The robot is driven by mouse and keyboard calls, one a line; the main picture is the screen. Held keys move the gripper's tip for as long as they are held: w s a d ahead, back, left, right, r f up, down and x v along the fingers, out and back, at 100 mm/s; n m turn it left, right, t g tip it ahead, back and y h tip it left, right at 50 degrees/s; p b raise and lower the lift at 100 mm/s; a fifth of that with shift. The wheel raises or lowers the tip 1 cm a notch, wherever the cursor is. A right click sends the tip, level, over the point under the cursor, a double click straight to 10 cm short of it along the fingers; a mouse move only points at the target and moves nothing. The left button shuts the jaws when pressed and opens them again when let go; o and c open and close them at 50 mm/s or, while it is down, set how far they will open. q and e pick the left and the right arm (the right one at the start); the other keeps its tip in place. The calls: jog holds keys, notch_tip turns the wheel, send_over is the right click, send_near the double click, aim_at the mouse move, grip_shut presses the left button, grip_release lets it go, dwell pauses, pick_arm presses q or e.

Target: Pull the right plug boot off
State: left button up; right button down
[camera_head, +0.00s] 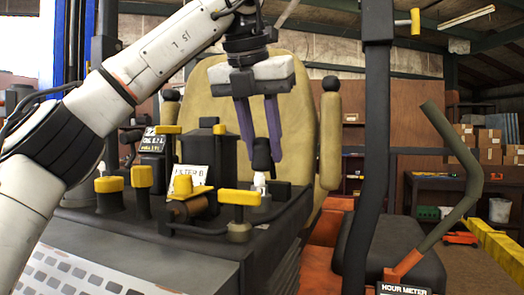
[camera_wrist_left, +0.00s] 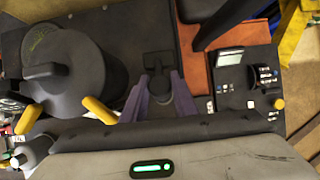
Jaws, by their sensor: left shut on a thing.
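My left gripper (camera_head: 263,157) reaches down from above with its purple fingers on both sides of a black plug boot (camera_head: 262,152). It is shut on this boot. Directly below the boot, the white part of the right spark plug (camera_head: 259,179) shows above the dark engine. I cannot tell whether the boot's lower end still touches the plug. In the left wrist view the purple fingers (camera_wrist_left: 168,95) point at the dark machine, and the boot is hard to make out between them. My right gripper is in neither view.
Yellow-topped handles (camera_head: 239,197) and a card reading "FILTER B" (camera_head: 192,180) crowd the engine top left of the boot. The tan seat (camera_head: 298,130) stands behind. A dark upright post (camera_head: 374,130) and a bent lever (camera_head: 455,190) stand to the right.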

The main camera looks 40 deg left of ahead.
pick_arm(q)
jog(key=shift+w+a+r, duration=0.25)
jog(key=shift+w+r, duration=0.45)
jog(key=shift+w, duration=0.3)
jog(key=shift+w+a+r, duration=0.15)
jog(key=shift+w+r, duration=0.05)
jog(key=shift+w, duration=0.4)
jog(key=shift+w+a+r, duration=0.15)
jog(key=shift+w, duration=0.45)
jog(key=o, duration=0.7)
jog(key=shift+o, duration=0.2)
